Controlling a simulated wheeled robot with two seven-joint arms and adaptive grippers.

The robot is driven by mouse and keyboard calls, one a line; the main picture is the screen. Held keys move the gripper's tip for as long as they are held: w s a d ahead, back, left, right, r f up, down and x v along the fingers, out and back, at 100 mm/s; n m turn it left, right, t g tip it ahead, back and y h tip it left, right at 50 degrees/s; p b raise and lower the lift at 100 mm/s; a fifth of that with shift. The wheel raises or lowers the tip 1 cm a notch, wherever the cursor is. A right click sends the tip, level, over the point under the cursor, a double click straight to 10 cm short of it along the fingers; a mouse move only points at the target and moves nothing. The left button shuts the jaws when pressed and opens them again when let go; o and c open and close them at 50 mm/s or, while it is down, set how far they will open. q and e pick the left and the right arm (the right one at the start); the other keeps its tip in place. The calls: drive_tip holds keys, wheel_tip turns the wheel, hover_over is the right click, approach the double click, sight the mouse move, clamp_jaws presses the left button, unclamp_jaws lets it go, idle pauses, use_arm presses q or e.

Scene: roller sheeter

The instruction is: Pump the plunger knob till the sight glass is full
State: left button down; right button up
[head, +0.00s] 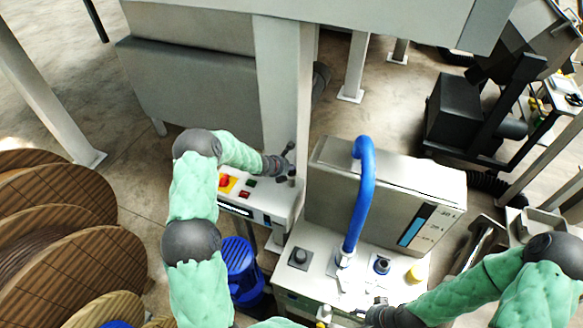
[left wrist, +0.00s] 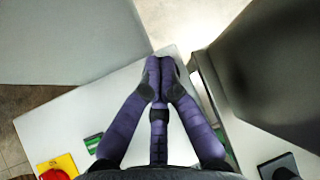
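The pump unit's light top plate (head: 325,275) carries a black knob (head: 299,257) on a square base, a blue-ringed dark knob (head: 381,265) and a yellow cap (head: 414,274). I cannot tell which is the plunger knob. The sight glass (head: 412,230) on the tank's face shows blue in its lower part and dark above. My left gripper (head: 288,163) is over the switch box's right end, apart from the knobs.
A blue hose (head: 362,195) arches over the plate beside the grey tank (head: 345,190). A switch box (head: 240,209) with a red button on yellow stands left. A machine post (head: 285,90) rises behind my left gripper. Wooden spools (head: 85,255) fill the lower left.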

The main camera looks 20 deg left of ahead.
sight(290, 172)
use_arm(q)
drive_tip(key=shift+s+d+f+b, duration=0.1)
drive_tip(key=shift+f+b, duration=0.35)
drive_tip(key=shift+f, duration=0.1)
idle(0.4)
drive_tip(key=shift+r, duration=0.15)
drive_tip(key=shift+r+p, duration=1.45)
drive_tip(key=shift+r, duration=0.8)
wheel_tip(290, 172, up, 5)
drive_tip(key=p, duration=0.3)
drive_tip(key=shift+f, duration=0.1)
